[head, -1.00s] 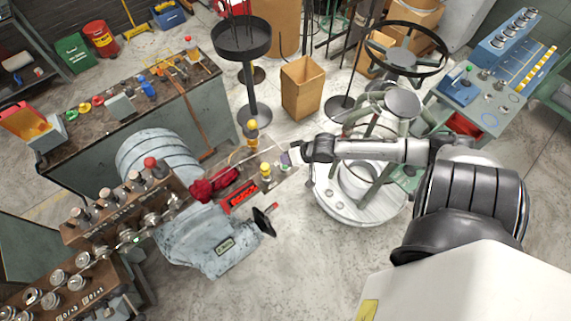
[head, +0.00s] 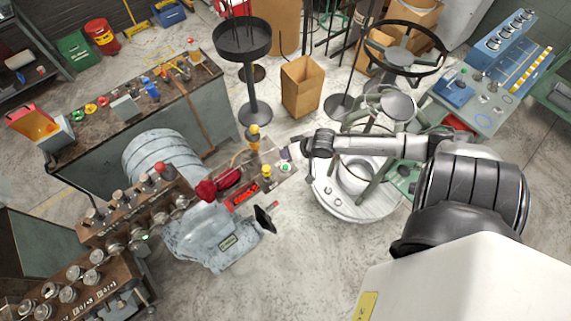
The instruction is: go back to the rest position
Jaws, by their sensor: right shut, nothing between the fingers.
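My right arm reaches in from the right side of the head view, over the round white-topped stand. My right gripper (head: 291,151) is at the arm's left end, shut and empty, next to the small button panel (head: 287,175) of the grey-blue coiler machine (head: 205,235). I cannot tell whether its tip touches anything. My left gripper and arm are out of view.
A dial panel (head: 110,239) with several round gauges stands at the lower left. A round white stand (head: 343,202) with a dark ring wheel above it is under my right arm. A cardboard box (head: 301,87) stands behind. The floor at lower middle is clear.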

